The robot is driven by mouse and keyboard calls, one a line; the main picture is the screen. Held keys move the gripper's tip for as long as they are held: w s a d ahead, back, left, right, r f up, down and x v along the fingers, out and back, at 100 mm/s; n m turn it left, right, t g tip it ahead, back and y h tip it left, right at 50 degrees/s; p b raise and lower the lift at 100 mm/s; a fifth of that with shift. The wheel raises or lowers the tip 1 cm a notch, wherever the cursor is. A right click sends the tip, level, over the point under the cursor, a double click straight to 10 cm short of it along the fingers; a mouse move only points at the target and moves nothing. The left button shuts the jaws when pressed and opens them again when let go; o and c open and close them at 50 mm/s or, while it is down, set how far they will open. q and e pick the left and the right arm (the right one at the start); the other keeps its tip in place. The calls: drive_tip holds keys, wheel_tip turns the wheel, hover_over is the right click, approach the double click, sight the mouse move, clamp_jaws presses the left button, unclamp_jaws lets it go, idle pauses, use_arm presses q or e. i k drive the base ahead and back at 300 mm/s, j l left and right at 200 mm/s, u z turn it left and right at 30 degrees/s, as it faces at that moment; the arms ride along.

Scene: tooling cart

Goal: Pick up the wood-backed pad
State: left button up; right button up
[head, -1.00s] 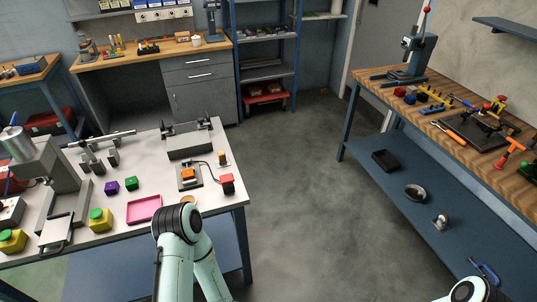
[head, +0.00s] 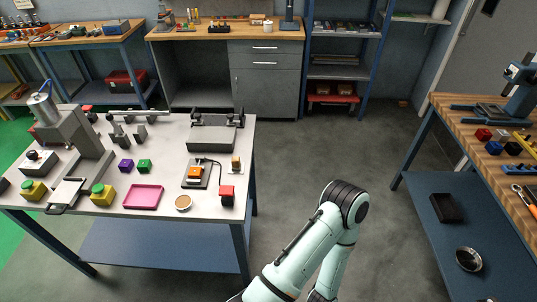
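I cannot tell for sure which thing is the wood-backed pad. A small upright piece with a wood-coloured part (head: 236,163) stands on a pale plate at the right side of the light-topped table (head: 105,208). A round tan-topped piece (head: 183,202) lies near that table's front edge, right of the pink tray (head: 143,197). One of my arms shows at lower middle, bent at the elbow. Neither gripper is in view, so what they hold is hidden.
A wooden workbench (head: 470,115) with a lower blue shelf stands at right. Grey floor between them is open.

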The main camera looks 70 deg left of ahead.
sight(236, 163)
drive_tip(key=i+j+u, duration=0.1)
drive_tip(key=i+u, duration=0.7)
drive_tip(key=i+l+u, duration=0.25)
drive_tip(key=i+u, duration=0.15)
drive_tip(key=i+j+u, duration=0.15)
drive_tip(key=i+u, duration=1.3)
drive_tip(key=u, duration=0.2)
drive_tip(key=i+l+u, duration=0.15)
drive_tip(key=u, duration=0.25)
drive_tip(key=i+l+u, duration=0.2)
drive_tip(key=i+u, duration=0.25)
drive_tip(key=k, duration=0.1)
